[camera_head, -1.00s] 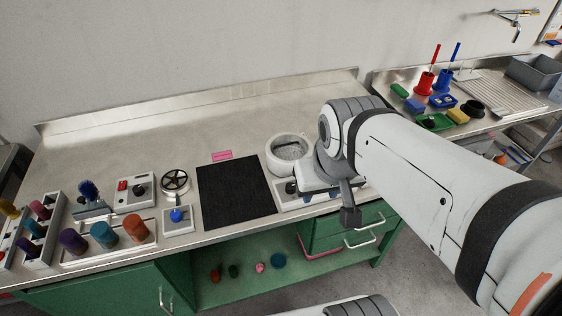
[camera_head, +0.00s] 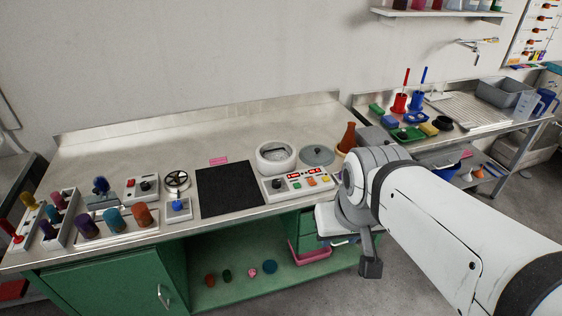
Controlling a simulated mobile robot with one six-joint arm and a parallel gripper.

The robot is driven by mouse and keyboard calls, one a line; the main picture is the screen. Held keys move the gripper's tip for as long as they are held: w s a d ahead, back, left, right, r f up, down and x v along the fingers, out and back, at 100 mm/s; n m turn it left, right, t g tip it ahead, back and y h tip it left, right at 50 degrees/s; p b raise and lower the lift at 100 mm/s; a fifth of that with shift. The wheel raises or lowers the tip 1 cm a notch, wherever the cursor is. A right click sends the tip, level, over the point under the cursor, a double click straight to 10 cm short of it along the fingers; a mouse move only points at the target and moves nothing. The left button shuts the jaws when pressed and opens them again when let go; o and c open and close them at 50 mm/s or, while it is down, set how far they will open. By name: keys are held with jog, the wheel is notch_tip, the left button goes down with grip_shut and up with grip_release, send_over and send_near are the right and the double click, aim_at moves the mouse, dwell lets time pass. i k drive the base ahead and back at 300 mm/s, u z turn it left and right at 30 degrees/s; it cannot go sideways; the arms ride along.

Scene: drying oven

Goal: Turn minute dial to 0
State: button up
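A white control panel (camera_head: 300,185) sits on the steel worktop near its front edge, with red displays and coloured buttons. A dark round knob (camera_head: 277,185) is at the panel's left end. A smaller box (camera_head: 141,189) further left also has a red part and a dark knob (camera_head: 145,186). No markings are readable, so I cannot tell which knob is the minute dial. My gripper (camera_head: 333,222) is in front and to the right of the control panel, apart from both knobs. Its fingers cannot be made out.
A black mat (camera_head: 229,190) lies left of the panel. A white round pot (camera_head: 276,158), a grey lidded dish (camera_head: 317,156) and a brown bottle (camera_head: 346,138) stand behind it. Coloured knobs and a black handwheel (camera_head: 177,180) are at left. A side bench (camera_head: 455,139) stands at right.

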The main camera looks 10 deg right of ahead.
aim_at(276, 184)
jog(key=z, duration=0.1)
jog(key=i, duration=1)
jog(key=z, duration=0.05)
